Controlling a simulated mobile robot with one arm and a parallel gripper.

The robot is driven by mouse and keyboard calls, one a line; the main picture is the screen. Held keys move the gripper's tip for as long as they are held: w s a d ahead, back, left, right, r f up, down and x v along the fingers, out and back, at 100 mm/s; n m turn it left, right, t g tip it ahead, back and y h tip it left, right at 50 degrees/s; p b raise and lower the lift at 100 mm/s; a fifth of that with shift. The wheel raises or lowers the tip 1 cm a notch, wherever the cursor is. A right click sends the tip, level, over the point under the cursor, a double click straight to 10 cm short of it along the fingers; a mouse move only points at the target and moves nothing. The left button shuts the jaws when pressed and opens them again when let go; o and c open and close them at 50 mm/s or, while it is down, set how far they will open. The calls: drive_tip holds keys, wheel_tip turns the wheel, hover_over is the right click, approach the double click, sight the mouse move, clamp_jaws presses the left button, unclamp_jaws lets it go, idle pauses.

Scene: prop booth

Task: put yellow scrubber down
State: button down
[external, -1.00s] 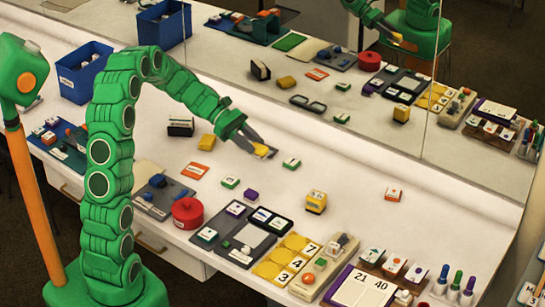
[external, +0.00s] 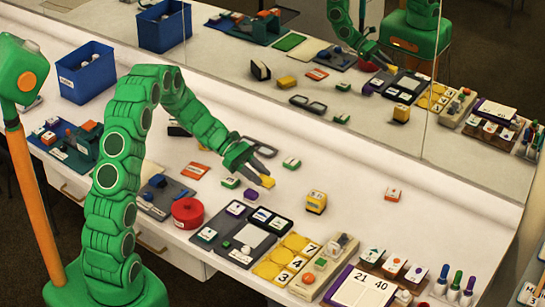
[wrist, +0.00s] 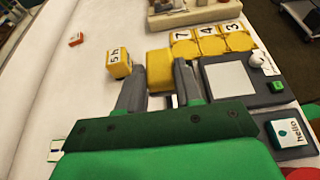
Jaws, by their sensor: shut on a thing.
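The yellow scrubber (external: 267,182) is a small yellow block between the fingertips of my gripper (external: 262,178). In the wrist view the scrubber (wrist: 159,68) sits between the two grey fingers of my gripper (wrist: 157,82), which are shut on it. It is over the middle of the white table (external: 350,235), behind the dark tray and left of a yellow lettered cube. I cannot tell whether its underside touches the table.
The yellow lettered cube (external: 316,202) stands close by on the right. A purple block (external: 250,195) and small green-edged tiles (external: 291,163) lie near my gripper. The dark tray (external: 222,243) and yellow number tiles (external: 297,243) are in front. Table toward the right back is mostly clear.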

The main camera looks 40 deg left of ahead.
drive_tip(key=w+f, duration=0.3)
drive_tip(key=w, duration=0.3)
hover_over(282, 194)
drive_tip(key=f, duration=0.5)
drive_tip(key=shift+s+a, duration=0.15)
drive_tip(key=shift+s, duration=0.1)
drive_tip(key=shift+w+f, duration=0.35)
drive_tip(key=shift+f, duration=1.55)
drive_tip(key=shift+f, duration=0.1)
drive_tip(key=c, duration=0.7)
unclamp_jaws()
